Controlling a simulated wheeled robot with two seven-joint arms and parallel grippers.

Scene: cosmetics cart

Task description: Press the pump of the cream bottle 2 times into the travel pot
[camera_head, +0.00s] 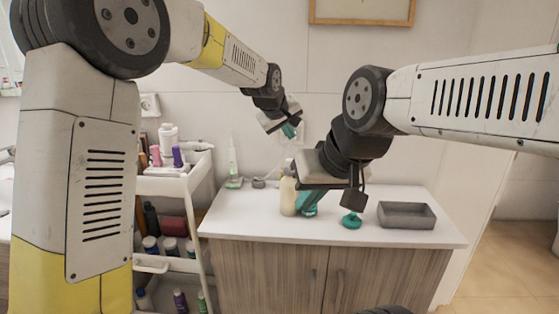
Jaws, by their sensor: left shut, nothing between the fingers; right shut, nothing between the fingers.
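The cream bottle (288,196) is pale yellow and stands upright on the white counter, partly hidden by my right gripper. Its pump top is small and hard to make out. My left gripper (289,131) is shut and empty, higher up and apart from the bottle. My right gripper (307,205) is shut and empty, pointing down just right of the bottle; I cannot tell whether they touch. A small round teal piece (351,220) lies on the counter to the right; it may be a lid or the pot. I cannot clearly identify the travel pot.
A grey open tray (406,224) sits at the counter's right. A white cart (174,184) with several bottles stands left. The counter's front strip (300,228) is clear.

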